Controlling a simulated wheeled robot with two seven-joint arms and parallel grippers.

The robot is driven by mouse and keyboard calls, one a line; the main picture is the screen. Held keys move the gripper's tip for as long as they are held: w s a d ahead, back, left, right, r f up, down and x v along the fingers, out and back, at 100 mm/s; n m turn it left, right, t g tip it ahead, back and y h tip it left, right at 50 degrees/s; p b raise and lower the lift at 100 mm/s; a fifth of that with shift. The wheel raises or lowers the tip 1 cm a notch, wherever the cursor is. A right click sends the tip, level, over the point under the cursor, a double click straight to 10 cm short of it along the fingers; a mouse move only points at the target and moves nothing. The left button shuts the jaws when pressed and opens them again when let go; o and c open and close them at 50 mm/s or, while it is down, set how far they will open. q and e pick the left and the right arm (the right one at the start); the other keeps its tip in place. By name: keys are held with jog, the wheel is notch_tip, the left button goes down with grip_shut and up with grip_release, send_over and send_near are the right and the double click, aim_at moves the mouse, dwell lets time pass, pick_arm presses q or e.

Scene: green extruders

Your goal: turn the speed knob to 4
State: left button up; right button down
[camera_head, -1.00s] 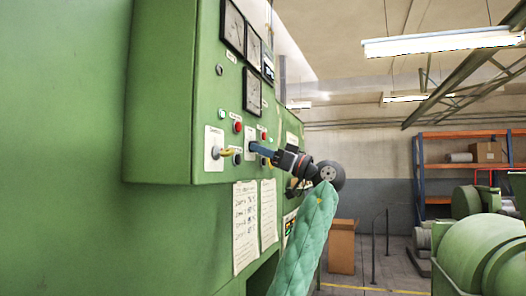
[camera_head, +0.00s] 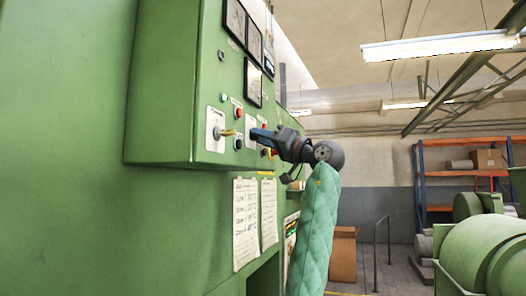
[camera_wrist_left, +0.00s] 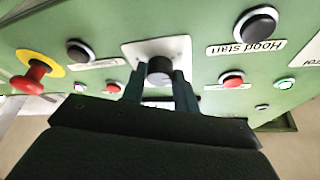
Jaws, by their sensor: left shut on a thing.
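The dark round knob (camera_wrist_left: 160,69) sits on a white dial plate (camera_wrist_left: 150,48) on the green panel, in the left wrist view. My left gripper (camera_wrist_left: 159,80) has its two blue-grey fingers on either side of this knob and is shut on it. In the head view my left gripper (camera_head: 256,134) reaches the green control cabinet (camera_head: 165,90) from the right, and its fingers hide the knob. The dial's numbers and the pointer's setting cannot be read. My right gripper is not in view.
Dark buttons, red buttons and lit green buttons surround the knob. A red emergency stop (camera_wrist_left: 36,75) on a yellow disc juts out at left in the wrist view. Another dial plate (camera_head: 215,130) is left of my gripper. Paper sheets (camera_head: 246,222) hang below the cabinet.

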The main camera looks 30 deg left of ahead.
pick_arm(q)
jog(key=m+t+h+b, duration=0.1)
jog(key=m+h, duration=0.1)
jog(key=m, duration=0.4)
jog(key=r+m+t+h+b, duration=0.1)
jog(key=m+h, duration=0.1)
jog(key=m, duration=0.5)
jog(key=m+h+b, duration=0.1)
jog(key=m+h, duration=0.1)
jog(key=m, duration=0.5)
jog(key=shift+s+r+t, duration=0.2)
jog(key=shift+r+t, duration=0.05)
jog(key=shift+t, duration=0.15)
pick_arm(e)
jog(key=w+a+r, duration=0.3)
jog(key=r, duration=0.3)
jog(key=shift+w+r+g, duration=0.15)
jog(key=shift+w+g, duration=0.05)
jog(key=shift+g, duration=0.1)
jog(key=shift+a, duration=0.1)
